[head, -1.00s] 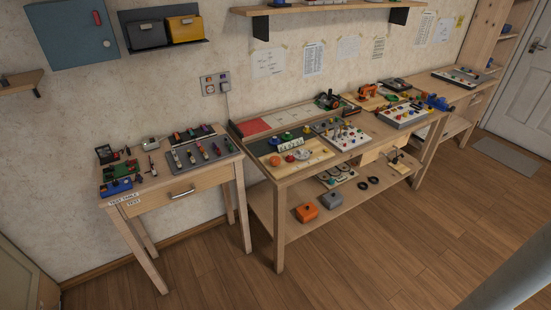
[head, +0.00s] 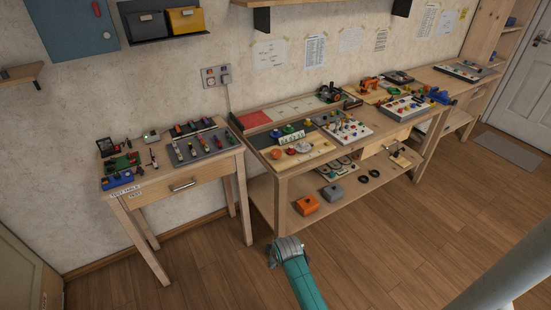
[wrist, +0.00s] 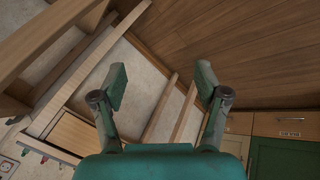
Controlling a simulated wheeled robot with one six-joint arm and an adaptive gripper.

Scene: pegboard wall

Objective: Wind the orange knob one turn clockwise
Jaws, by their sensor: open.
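A small round orange-red knob (head: 276,154) shows on a pale board (head: 318,158) at the front left of the long workbench in the head view. It is too small to tell its marking or angle. Other small coloured parts sit beside it. My gripper (wrist: 161,84) shows in the wrist view with its two fingers wide apart and nothing between them. It points toward furniture legs and wall, and no knob shows there. In the head view my teal arm rises at the bottom middle, in front of the workbench and apart from it.
A small side table (head: 215,166) with a drawer and several parts on top stands left of the workbench (head: 283,200). An orange box (head: 307,204) and a grey box (head: 333,192) sit on its lower shelf. The wooden floor (head: 400,260) in front is clear.

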